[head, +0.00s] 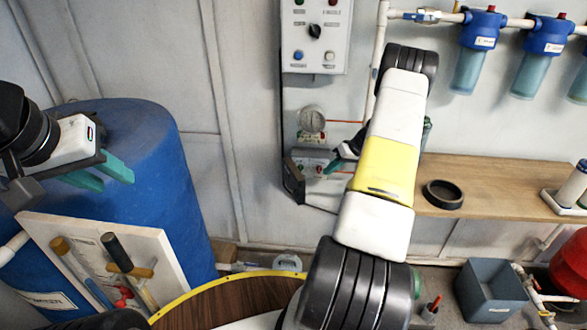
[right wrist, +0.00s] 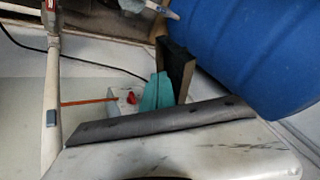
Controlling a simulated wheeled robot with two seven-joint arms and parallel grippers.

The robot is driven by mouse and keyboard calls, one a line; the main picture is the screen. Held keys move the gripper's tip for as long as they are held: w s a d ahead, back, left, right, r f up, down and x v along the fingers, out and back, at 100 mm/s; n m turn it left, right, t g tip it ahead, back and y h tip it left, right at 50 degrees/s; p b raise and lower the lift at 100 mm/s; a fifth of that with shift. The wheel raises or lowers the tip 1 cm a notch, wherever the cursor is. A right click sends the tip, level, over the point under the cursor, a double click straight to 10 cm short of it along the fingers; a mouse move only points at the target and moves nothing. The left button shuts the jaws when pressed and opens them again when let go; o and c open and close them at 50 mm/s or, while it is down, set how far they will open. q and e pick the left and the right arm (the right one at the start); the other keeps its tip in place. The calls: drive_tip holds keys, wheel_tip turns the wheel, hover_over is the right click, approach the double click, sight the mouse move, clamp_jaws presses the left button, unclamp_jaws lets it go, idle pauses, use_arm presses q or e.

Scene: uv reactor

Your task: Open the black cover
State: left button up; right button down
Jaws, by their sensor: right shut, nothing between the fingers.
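The black cover (head: 293,180) stands swung out at the left side of a small white wall box (head: 313,163) with red knobs on its exposed face. In the right wrist view the cover (right wrist: 178,70) is a dark upright panel, just right of my teal fingers. My right gripper (head: 333,166) is shut and empty in front of the box, partly hidden by my arm. Its fingertips (right wrist: 156,88) are close to the cover; I cannot tell whether they touch. A red knob (right wrist: 131,97) shows left of them. My left gripper (head: 100,177) is open and empty by the blue barrel.
A blue barrel (head: 165,150) fills the left. A grey control box (head: 315,38) and a gauge (head: 311,119) are on the wall above. A wooden shelf (head: 490,190) holding a black ring (head: 443,194) is at right. A tool board (head: 150,245) stands at lower left.

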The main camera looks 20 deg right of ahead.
approach(296, 192)
wheel_tip(296, 192, down, 4)
drive_tip(key=w+d, duration=0.2)
drive_tip(key=w, duration=0.1)
drive_tip(key=shift+s+a+f, duration=0.1)
drive_tip(key=shift+a, duration=0.85)
drive_tip(key=shift+s+a+f, duration=0.1)
drive_tip(key=shift+a, duration=0.9)
drive_tip(key=shift+a, duration=0.2)
